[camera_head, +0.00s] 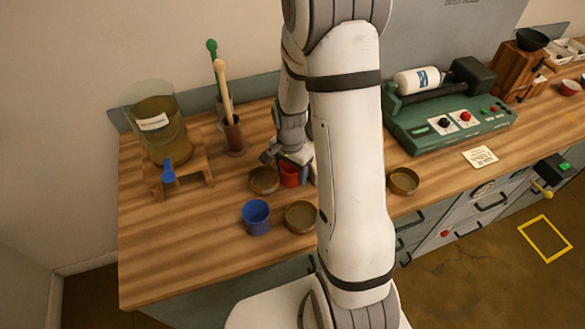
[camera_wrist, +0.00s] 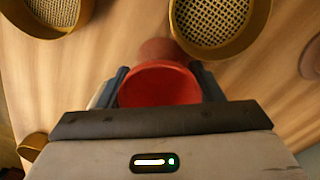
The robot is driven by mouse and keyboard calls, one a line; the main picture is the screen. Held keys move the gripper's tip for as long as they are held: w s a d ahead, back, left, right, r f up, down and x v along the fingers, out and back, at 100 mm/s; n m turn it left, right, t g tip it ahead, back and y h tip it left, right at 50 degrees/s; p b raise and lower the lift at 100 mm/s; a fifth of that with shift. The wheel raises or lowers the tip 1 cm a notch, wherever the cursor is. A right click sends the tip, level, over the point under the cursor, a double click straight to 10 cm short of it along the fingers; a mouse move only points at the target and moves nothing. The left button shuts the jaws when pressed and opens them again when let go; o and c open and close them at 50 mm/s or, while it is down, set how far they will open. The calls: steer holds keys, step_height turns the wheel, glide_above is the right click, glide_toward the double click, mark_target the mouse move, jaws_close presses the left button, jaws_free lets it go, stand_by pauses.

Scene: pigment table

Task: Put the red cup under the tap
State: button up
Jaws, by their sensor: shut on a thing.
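The red cup (camera_head: 289,176) is between the fingers of my gripper (camera_head: 286,160), and my gripper is shut on it. In the wrist view the red cup (camera_wrist: 158,86) has a dark finger on each side. I cannot tell whether its base touches the table. The blue tap (camera_head: 168,172) is low on the front of a glass jar (camera_head: 158,130) of brown liquid, which stands on a wooden stand (camera_head: 200,165) to the left of my gripper. No cup shows below the tap.
A round brass sieve (camera_head: 264,180) is close left of the red cup. A blue cup (camera_head: 256,217) and another sieve (camera_head: 300,216) are nearer the front edge. A brown holder with long-handled tools (camera_head: 233,135) stands behind. The table left of the blue cup is clear.

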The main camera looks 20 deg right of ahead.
steer(key=shift+f, duration=0.25)
steer(key=o, duration=1)
steer(key=shift+r, duration=0.1)
